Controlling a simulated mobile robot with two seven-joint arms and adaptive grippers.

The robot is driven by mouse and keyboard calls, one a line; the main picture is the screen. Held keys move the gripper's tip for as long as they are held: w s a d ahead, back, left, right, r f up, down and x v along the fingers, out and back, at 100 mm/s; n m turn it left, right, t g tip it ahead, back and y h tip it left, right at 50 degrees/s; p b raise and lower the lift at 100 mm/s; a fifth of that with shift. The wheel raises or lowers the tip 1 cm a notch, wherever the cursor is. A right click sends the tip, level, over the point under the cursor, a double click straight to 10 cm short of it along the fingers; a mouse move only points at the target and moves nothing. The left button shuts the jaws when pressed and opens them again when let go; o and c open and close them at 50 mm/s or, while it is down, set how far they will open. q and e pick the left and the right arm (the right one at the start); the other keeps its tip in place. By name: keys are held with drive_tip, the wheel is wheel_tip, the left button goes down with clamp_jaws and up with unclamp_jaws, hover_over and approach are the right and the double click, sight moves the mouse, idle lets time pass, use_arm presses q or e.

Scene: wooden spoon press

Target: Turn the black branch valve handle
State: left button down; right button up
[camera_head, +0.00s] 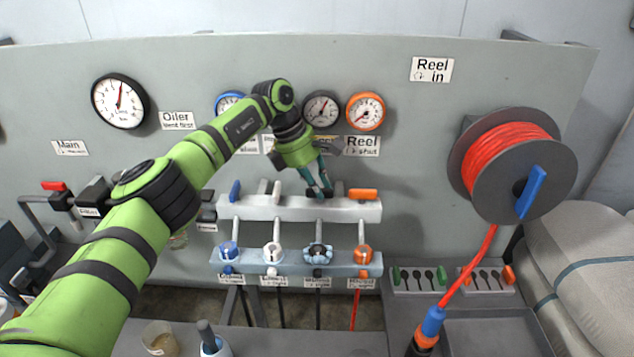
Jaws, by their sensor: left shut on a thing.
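My left gripper (319,187) reaches down in front of the grey valve manifold (345,212) at the middle of the panel. Its fingers are shut on the black branch valve handle (318,194), third from the left; the fingers hide most of it, so I cannot tell its angle. The blue handle (235,190) and the pale grey handle (277,188) to its left stand upright. The orange handle (363,194) to its right lies level. My right gripper is not in view.
Gauges, among them an orange-rimmed one (366,111), sit above the manifold, partly behind my arm. A lower rail (340,258) carries coloured couplings. A red hose reel (510,165) stands at right, its hose running down to a blue-orange connector (431,325). A cup (160,338) stands front left.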

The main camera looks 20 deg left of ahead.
use_arm(q)
drive_tip(key=shift+r, duration=0.15)
drive_tip(key=c, duration=1.1)
unclamp_jaws()
drive_tip(key=v, duration=1.2)
